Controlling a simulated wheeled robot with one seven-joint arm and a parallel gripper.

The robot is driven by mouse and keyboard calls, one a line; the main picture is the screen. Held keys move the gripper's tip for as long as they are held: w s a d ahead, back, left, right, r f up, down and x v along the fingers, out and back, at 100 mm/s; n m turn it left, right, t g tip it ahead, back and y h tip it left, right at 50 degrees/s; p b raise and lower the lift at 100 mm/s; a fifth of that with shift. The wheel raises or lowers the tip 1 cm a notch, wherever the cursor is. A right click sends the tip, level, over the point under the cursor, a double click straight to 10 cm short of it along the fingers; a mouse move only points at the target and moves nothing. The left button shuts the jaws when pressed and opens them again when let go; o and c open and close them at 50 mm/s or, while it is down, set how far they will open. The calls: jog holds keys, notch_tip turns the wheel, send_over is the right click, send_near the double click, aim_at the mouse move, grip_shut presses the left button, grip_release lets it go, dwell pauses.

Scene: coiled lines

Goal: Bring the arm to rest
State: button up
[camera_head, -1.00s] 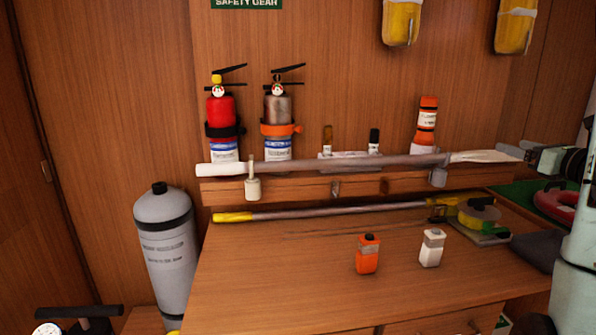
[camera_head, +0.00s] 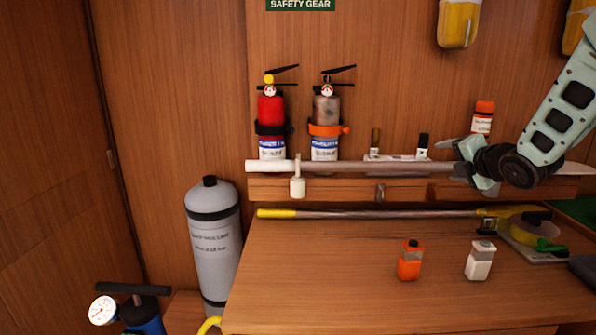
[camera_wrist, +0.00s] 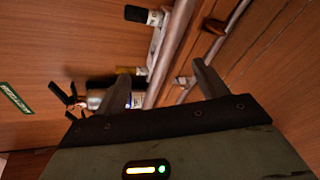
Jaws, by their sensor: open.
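My gripper (camera_head: 474,168) is open at the right of the head view, in front of the grey pole (camera_head: 400,167) that lies along the wall shelf. My pale green arm reaches down to it from the upper right. In the wrist view the two fingers of my gripper (camera_wrist: 158,74) stand apart with nothing clamped. The pole passes behind the gap between them; the exact distance to it cannot be told.
A red extinguisher (camera_head: 271,108) and a grey one (camera_head: 326,110) stand on the shelf. The bench (camera_head: 340,290) below carries a yellow-ended pole (camera_head: 350,214), an orange bottle (camera_head: 410,262) and a white bottle (camera_head: 480,262). A grey cylinder (camera_head: 214,245) stands left.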

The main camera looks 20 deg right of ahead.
jog(key=s+a+f+m+g+y, duration=0.1)
jog(key=s+a+f+m+g, duration=0.15)
jog(key=a, duration=0.75)
jog(key=s+a+f+m+g+y, duration=0.1)
jog(key=s+a+f+m+g, duration=0.15)
jog(key=a, duration=0.65)
jog(key=s+a+f+m+g+y, duration=0.1)
jog(key=s+a+f+m+g, duration=0.2)
jog(key=a, duration=0.7)
jog(key=s+a+f+m+g, duration=0.1)
jog(key=s+a+m+g, duration=0.1)
jog(key=s+a, duration=0.2)
jog(key=s+a+f+m+g, duration=0.1)
jog(key=s+a, duration=0.3)
jog(key=s, duration=0.7)
jog(key=s+a+f+m+g, duration=0.1)
jog(key=s+a+m+g, duration=0.2)
jog(key=s, duration=0.5)
jog(key=shift+a+f, duration=0.15)
jog(key=shift+a, duration=0.55)
